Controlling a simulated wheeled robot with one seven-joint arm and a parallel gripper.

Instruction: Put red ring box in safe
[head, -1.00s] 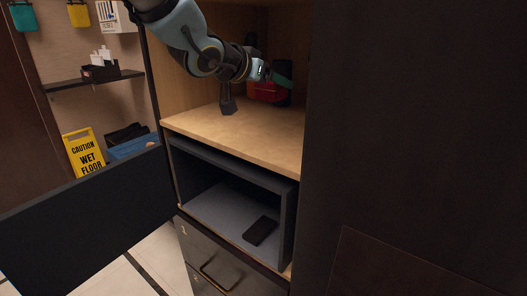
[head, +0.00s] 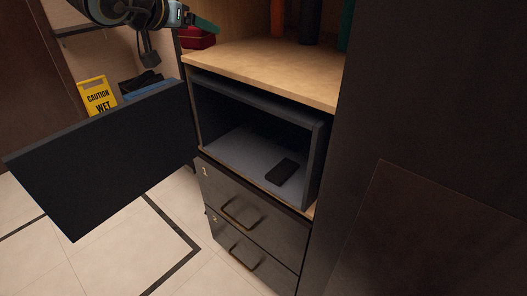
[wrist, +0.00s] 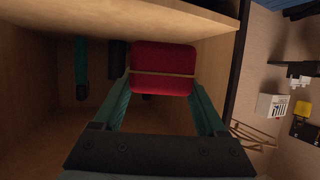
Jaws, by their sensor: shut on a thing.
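The red ring box (head: 199,39) is at the left front edge of the wooden shelf, held off to the side of it. In the wrist view the red ring box (wrist: 163,58) sits between the two green fingers. My gripper (head: 203,24) is shut on it; only part of the gripper shows in the head view, near the top edge. The safe (head: 322,150) stands below the shelf with its dark door (head: 100,160) swung wide open to the left. A black phone-like object (head: 282,172) lies on the safe's grey floor.
Several bottles (head: 309,22) stand at the back of the wooden shelf (head: 265,70). Drawers (head: 240,212) are under the safe. A yellow wet-floor sign (head: 97,97) and a blue bin (head: 150,91) stand behind the door. The safe's floor left of the phone is clear.

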